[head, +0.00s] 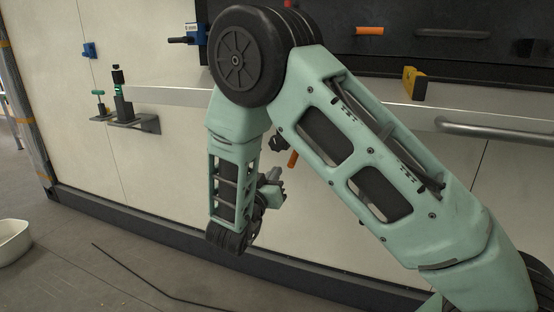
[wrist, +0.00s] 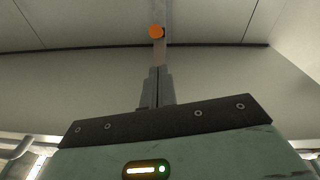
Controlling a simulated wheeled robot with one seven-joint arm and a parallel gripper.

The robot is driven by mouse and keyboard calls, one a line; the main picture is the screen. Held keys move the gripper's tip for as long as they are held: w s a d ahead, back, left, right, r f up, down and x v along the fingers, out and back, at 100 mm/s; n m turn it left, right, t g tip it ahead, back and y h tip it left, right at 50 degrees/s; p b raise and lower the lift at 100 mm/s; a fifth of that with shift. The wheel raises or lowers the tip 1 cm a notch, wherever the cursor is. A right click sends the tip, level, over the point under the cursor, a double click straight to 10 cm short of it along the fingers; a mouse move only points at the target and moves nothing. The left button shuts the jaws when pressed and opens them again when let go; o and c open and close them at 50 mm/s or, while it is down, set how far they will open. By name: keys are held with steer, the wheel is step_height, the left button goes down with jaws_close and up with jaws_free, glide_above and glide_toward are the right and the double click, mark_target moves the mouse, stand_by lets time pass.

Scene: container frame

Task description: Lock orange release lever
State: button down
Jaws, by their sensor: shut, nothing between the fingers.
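An orange lever end (head: 293,158) shows low on the pale wall in the head view, partly hidden by my arm. A round orange end also shows in the wrist view (wrist: 155,31), just beyond my fingertips. My gripper (head: 274,178) is below and left of the orange end in the head view. In the wrist view my gripper (wrist: 158,70) has its two grey fingers together with nothing held. I cannot tell whether the fingers touch the lever.
A dark panel with another orange handle (head: 369,31) is above. A yellow block (head: 413,83) stands on the ledge. A grey bar handle (head: 490,131) is at the right. A green-and-black fixture (head: 121,97) sits on a left bracket. A white bin (head: 13,240) is on the floor.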

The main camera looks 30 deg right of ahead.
mark_target(295, 155)
steer(key=p+x, duration=0.1)
steer(key=x, duration=0.9)
steer(key=shift+f, duration=0.15)
stand_by(0.4)
steer(key=shift+w+f+b, duration=0.1)
steer(key=shift+f+b, duration=0.05)
steer(key=shift+b, duration=0.4)
steer(key=shift+h+b, duration=0.3)
